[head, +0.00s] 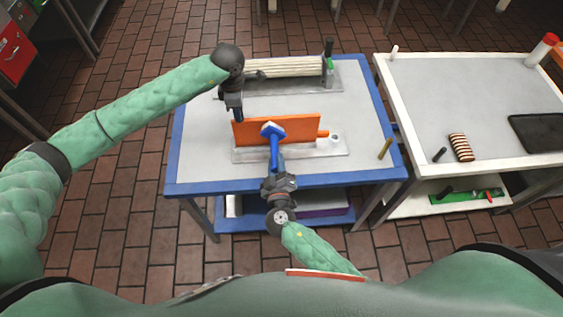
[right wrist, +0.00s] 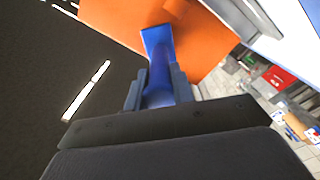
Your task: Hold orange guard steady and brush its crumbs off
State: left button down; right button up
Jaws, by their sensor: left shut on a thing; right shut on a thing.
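The orange guard (head: 298,128) stands upright on a pale base plate (head: 320,151) on the blue-edged table. My left gripper (head: 238,117) comes from above and is shut on the guard's left end; its fingertips are small in the head view. My right gripper (head: 276,170) is shut on the handle of a blue brush (head: 275,150) at the table's front edge. The brush head overlaps the guard's front face in the head view. In the right wrist view the brush (right wrist: 157,55) points at the guard (right wrist: 197,42). I cannot tell whether they touch, and no crumbs can be made out.
A ribbed cream roller unit (head: 285,67) stands behind the guard. A short brownish rod (head: 385,149) lies at the table's right. A white-edged table (head: 430,85) beside it holds a striped stack (head: 461,147) and a black tray (head: 540,133). The table's left front is clear.

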jog(key=shift+a, duration=0.3)
jog(key=shift+s, duration=3.5)
pick_arm(q)
jog(key=c, duration=0.9)
grip_release()
jog(key=shift+c, duration=0.2)
jog(key=shift+r, duration=1.6)
pick_arm(e)
jog(key=shift+r, duration=0.25)
pick_arm(q)
jog(key=shift+r, duration=2.9)
